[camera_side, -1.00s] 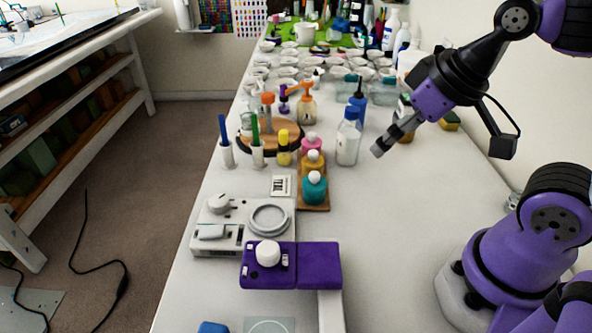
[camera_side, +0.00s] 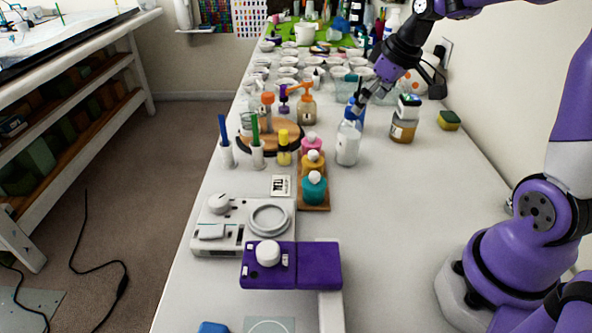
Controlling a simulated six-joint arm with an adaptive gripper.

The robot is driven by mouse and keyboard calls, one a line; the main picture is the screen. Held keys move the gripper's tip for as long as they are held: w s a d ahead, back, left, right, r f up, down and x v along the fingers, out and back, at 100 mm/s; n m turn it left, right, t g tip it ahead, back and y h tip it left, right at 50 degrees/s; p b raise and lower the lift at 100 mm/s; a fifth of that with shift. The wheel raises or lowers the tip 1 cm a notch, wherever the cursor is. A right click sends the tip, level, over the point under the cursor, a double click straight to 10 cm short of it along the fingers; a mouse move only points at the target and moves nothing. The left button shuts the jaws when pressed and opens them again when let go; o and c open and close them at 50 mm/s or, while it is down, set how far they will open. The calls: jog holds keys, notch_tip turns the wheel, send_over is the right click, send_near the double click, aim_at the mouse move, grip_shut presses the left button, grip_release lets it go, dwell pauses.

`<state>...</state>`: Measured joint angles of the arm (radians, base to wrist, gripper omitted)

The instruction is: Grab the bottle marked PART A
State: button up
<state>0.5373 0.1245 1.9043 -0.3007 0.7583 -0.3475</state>
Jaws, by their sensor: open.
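No PART A lettering can be read on any bottle at this size. A white bottle (camera_side: 347,147) stands upright on the bench, its top partly hidden by my gripper. A blue bottle (camera_side: 351,112) stands just behind it, also partly covered. My gripper (camera_side: 362,102) is open, pointing down and left, at the tops of the white and blue bottles. I cannot tell whether it touches either one.
Pink, yellow and teal bottles (camera_side: 314,188) stand in a row to the left. A wooden round stand (camera_side: 259,149) holds small containers behind them. A sponge (camera_side: 449,120) lies at right. A scale (camera_side: 215,237) and purple device (camera_side: 318,265) sit in front.

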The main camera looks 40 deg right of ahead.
aim_at(350, 131)
jog(key=x, duration=0.9)
jog(key=shift+a+f, duration=0.15)
jog(key=shift+f, duration=0.05)
jog(key=c, duration=1.4)
